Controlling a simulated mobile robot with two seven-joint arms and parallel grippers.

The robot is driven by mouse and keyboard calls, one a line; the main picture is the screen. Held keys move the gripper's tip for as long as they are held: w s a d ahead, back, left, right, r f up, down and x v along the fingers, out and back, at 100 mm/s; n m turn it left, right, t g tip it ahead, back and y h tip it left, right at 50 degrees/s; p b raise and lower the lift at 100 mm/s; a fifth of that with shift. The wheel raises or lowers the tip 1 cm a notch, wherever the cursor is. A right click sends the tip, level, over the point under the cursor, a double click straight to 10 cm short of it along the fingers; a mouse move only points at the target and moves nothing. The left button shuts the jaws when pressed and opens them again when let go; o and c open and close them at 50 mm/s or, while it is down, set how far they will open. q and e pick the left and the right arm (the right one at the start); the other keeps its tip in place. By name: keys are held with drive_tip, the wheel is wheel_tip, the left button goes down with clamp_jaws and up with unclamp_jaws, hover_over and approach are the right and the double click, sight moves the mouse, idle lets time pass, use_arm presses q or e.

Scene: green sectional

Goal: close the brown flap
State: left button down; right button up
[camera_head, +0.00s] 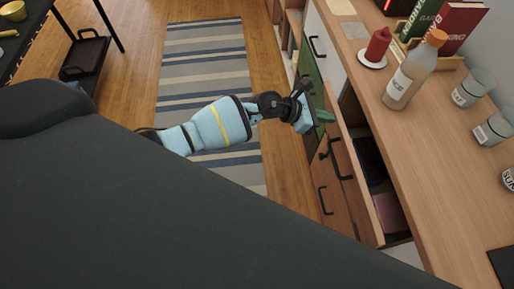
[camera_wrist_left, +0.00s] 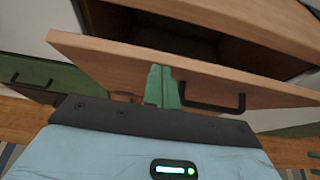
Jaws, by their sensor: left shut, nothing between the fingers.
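The brown flap (camera_head: 350,182) is a wooden front with a black handle, standing tilted out from the cabinet under the counter, with a dark gap behind its top edge. In the left wrist view the flap (camera_wrist_left: 205,84) crosses the picture, its handle right of my fingers and the dark compartment beyond. My left gripper (camera_head: 326,116) is shut and empty, its green fingertips by the far end of the flap. In the left wrist view the fingertips (camera_wrist_left: 162,72) overlap the flap's outer face near its top edge; I cannot tell whether they touch. My right gripper is not in view.
The wooden counter (camera_head: 452,180) carries a bottle (camera_head: 410,75), a red candle (camera_head: 376,47), books (camera_head: 455,25) and cups. A green cabinet front (camera_head: 310,72) stands beyond the flap. A striped rug (camera_head: 205,65) lies on the open floor.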

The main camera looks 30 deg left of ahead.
use_arm(q)
drive_tip(key=shift+w+d+r, duration=0.2)
drive_tip(key=shift+w+d, duration=0.25)
drive_tip(key=shift+d, duration=0.25)
drive_tip(key=shift+w+d+r, duration=0.25)
drive_tip(key=shift+w+d, duration=0.2)
drive_tip(key=shift+d, duration=0.2)
drive_tip(key=shift+w+d+r, duration=0.2)
drive_tip(key=shift+w+d, duration=0.25)
drive_tip(key=shift+d, duration=0.25)
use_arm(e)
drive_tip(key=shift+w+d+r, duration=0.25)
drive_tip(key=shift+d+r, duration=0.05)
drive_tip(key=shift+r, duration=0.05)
